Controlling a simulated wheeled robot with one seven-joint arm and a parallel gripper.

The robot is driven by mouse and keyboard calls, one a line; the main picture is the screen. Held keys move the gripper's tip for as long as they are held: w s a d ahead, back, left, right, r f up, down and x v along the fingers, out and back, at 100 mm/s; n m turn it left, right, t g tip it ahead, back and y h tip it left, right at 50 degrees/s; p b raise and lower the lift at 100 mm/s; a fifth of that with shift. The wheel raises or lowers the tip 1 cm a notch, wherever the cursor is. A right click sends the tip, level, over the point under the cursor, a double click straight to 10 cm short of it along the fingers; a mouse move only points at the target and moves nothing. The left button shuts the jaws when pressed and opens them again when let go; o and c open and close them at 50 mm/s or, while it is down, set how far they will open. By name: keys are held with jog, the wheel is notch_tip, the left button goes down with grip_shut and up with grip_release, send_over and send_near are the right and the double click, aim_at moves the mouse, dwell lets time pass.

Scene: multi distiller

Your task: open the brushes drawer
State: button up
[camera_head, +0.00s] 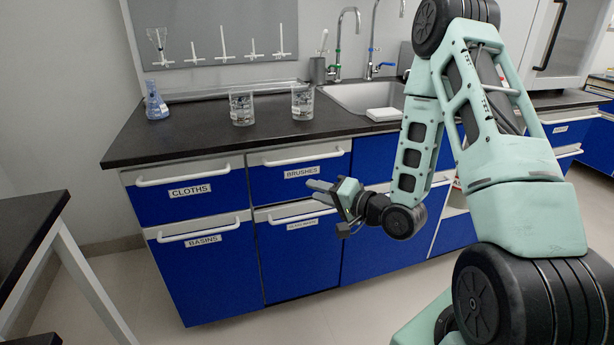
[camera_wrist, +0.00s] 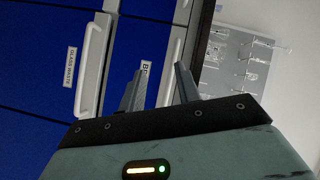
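The brushes drawer (camera_head: 297,172) is a blue front with a white top edge, a white bar handle (camera_head: 303,158) and a BRUSHES label. It is closed, under the worktop between the cloths drawer and other blue fronts. My gripper (camera_head: 320,191) is in front of the drawer's lower part, below the handle in the picture. In the wrist view its two dark fingers (camera_wrist: 158,82) are apart with nothing held. The brushes handle (camera_wrist: 172,68) shows beyond and between the fingers there, partly hidden. I cannot tell how far the fingers are from the handle.
The cloths drawer (camera_head: 190,190) is to the left. The glass waste handle (camera_wrist: 90,70) is close beside the fingers in the wrist view. Two beakers (camera_head: 242,108) and a blue flask (camera_head: 155,102) stand on the worktop (camera_head: 190,140). The floor in front is clear.

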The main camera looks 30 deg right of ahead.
aim_at(308, 160)
jog(key=s+d+f+m+t+h+b, duration=0.2)
jog(key=s+d+m+t, duration=0.2)
jog(key=d+m, duration=0.15)
jog(key=b+x, duration=0.2)
jog(key=x, duration=0.3)
jog(key=d+b+x, duration=0.1)
jog(key=b+x, duration=0.1)
jog(key=x, duration=0.4)
jog(key=d+b+x, duration=0.1)
jog(key=b+x, duration=0.1)
jog(key=x, duration=0.4)
jog(key=shift+w+a+r, duration=0.1)
jog(key=shift+w+r, duration=0.05)
jog(key=shift+r, duration=0.25)
grip_shut()
